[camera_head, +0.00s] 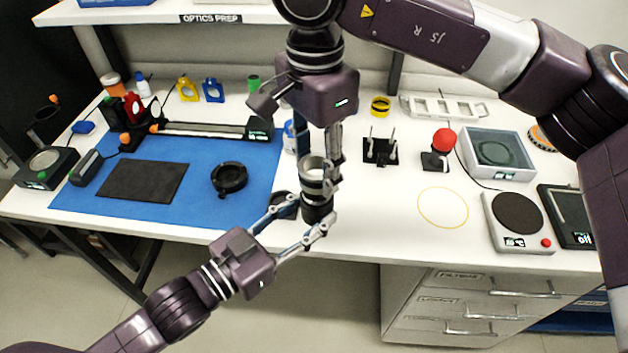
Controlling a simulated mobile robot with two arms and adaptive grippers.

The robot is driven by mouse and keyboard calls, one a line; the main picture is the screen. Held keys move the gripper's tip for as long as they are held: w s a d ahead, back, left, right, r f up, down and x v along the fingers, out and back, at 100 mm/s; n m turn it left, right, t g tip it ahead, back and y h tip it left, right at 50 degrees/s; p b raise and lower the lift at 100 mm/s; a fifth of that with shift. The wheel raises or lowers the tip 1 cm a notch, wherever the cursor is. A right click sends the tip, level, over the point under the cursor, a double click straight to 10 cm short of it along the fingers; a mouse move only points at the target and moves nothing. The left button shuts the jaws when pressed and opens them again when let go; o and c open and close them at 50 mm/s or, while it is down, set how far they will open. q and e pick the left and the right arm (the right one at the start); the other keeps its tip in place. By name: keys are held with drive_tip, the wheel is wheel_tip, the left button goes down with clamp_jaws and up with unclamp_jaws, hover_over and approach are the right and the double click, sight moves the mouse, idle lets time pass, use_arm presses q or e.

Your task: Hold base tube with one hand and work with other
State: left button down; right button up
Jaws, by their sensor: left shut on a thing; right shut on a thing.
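The black base tube (316,210) stands upright near the front edge of the white bench. My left gripper (304,214) comes in from the lower left and is shut on the base tube, with a finger on either side. A silver ringed tube piece (312,172) sits directly above the black tube, in line with it. My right gripper (320,178) points straight down from above and is shut on this silver piece. Its fingers partly cover the piece, and I cannot tell whether the two parts are threaded together.
A blue mat (215,215) on the left holds a black ring mount (229,178) and a dark pad (142,181). Right of the tube are a black post holder (380,152), a red ball on a stand (444,141) and a hotplate-like device (518,220). A yellow circle (443,224) marks bare bench.

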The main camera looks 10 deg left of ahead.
sight(317, 203)
drive_tip(key=shift+f, duration=0.15)
drive_tip(key=shift+f, duration=0.8)
drive_tip(key=shift+f, duration=0.55)
